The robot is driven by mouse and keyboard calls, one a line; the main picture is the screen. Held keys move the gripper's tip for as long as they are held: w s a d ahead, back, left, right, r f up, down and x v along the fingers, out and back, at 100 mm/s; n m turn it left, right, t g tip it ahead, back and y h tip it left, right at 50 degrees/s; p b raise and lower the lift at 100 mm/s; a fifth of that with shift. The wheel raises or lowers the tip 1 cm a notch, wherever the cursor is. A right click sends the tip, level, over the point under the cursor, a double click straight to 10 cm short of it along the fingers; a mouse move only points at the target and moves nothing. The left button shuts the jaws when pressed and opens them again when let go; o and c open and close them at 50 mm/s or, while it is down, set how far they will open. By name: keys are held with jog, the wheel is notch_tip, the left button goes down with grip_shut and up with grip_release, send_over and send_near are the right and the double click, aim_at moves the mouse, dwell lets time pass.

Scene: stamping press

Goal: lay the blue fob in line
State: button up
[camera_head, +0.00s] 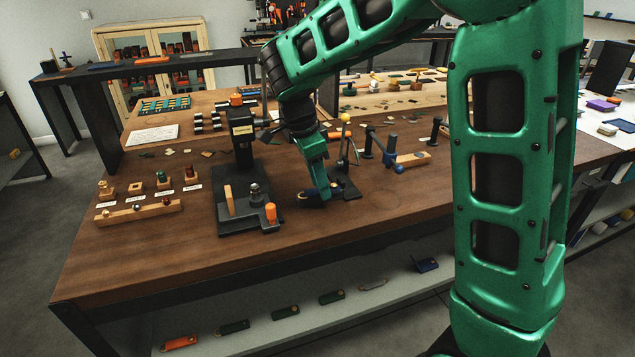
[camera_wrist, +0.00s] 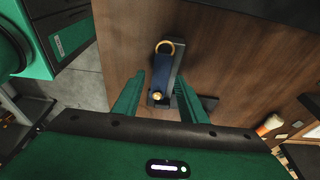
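The blue fob (camera_wrist: 162,76) is dark blue with a brass ring at its far end and a brass stud at its near end. In the wrist view it lies against a dark grey block or stand, just beyond and between my fingertips. My gripper (camera_wrist: 158,85) is open, with a gap on both sides of the fob. In the head view my gripper (camera_head: 320,190) points down at the wooden bench, beside a black stand (camera_head: 347,188). The fob is mostly hidden there.
On the pale lower shelf (camera_head: 230,345) lies a row of fobs: orange (camera_head: 180,342), several green ones and a greyish one (camera_head: 373,285). A dark blue item (camera_head: 427,264) sits right of them. A black press (camera_head: 243,160) stands left of my gripper.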

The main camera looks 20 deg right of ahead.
dwell(0.5)
jog(key=shift+d+r+v, duration=0.1)
jog(key=shift+d+v, duration=0.15)
jog(key=shift+v, duration=0.9)
jog(key=shift+d+r+v, duration=0.1)
jog(key=shift+d+v, duration=0.2)
jog(key=shift+v, duration=0.8)
jog(key=shift+d+v, duration=0.25)
jog(key=shift+v, duration=0.9)
